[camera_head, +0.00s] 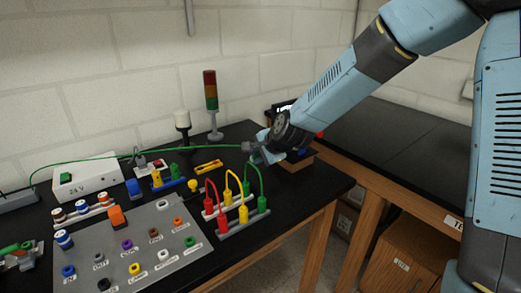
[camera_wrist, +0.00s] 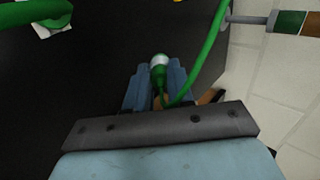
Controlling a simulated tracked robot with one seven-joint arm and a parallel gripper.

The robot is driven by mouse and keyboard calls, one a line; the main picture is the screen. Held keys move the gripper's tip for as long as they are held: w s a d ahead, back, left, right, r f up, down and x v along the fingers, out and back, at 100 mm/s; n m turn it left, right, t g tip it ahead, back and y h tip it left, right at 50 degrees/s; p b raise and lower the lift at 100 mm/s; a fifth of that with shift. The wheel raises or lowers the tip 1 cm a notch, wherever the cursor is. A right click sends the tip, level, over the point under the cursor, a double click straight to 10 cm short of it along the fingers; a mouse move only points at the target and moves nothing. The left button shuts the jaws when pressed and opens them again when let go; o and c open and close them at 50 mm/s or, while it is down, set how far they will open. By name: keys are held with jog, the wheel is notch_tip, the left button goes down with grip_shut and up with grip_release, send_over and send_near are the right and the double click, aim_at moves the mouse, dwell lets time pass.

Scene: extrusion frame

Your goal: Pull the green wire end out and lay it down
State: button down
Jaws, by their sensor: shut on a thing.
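My gripper (camera_head: 254,153) is shut on the green wire end, above the right part of the black bench. In the wrist view, the green and white wire end (camera_wrist: 159,63) sits between the two blue-grey fingers (camera_wrist: 156,84). The green wire (camera_head: 95,158) runs from the gripper across the bench to the far left, behind the white 24 V box. In the wrist view, the wire (camera_wrist: 212,45) loops up on the right of the fingers. The head view hides most of the held end.
A grey panel with coloured sockets (camera_head: 130,243) lies at the front left. Red, yellow and green plugs with looped leads stand in a rack (camera_head: 243,225) just in front of my gripper. A signal tower (camera_head: 211,100) stands behind. The bench's right corner (camera_head: 325,185) is bare.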

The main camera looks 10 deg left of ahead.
jog(key=shift+w+d+f, duration=0.3)
jog(key=shift+w, duration=0.1)
jog(key=shift+f, duration=0.3)
jog(key=shift+s+a+f, duration=0.1)
jog(key=shift+f, duration=0.95)
jog(key=shift+s+f, duration=0.1)
jog(key=shift+f, duration=0.95)
jog(key=shift+s+f, duration=0.15)
jog(key=shift+f, duration=0.15)
jog(key=shift+f, duration=0.1)
jog(key=c, duration=0.9)
grip_release()
jog(key=v, duration=0.7)
jog(key=shift+r, duration=0.35)
jog(key=v, duration=0.6)
